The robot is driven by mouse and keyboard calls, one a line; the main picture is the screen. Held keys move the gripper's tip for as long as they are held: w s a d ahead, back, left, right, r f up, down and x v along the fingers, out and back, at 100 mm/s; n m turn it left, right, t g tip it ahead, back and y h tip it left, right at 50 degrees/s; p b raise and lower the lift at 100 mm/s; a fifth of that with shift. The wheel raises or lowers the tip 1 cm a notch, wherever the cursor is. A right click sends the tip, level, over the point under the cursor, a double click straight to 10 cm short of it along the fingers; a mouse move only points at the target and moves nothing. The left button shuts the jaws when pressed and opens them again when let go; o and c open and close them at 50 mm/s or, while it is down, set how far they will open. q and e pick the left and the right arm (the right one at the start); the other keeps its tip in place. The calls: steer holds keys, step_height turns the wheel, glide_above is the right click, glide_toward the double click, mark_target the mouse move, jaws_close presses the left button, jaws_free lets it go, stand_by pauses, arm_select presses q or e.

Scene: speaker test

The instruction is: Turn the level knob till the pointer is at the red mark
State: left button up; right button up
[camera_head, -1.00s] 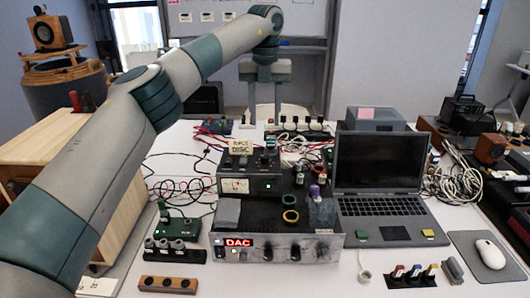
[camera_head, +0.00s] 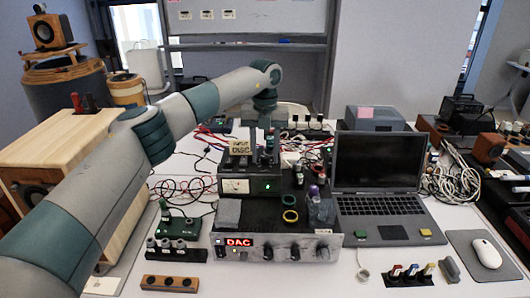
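The DAC unit (camera_head: 278,265) stands at the front middle with a lit red display and several dark knobs on its face. I cannot tell which knob is the level knob, and no pointer or red mark can be made out. My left gripper (camera_head: 264,138) points down above the back of the meter box, apart from the DAC knobs. Its fingers look apart and empty; their tips are hard to see. My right gripper is out of view.
An open laptop (camera_head: 380,205) stands at the right, beside a mouse (camera_head: 487,252) on a pad. A small sign (camera_head: 241,147) stands on the meter box. A wooden speaker (camera_head: 70,160) is at the left. Cables lie behind the devices. Bare white table shows in front.

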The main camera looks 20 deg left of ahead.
arm_select(q)
steer(key=shift+c, duration=0.4)
jaws_close()
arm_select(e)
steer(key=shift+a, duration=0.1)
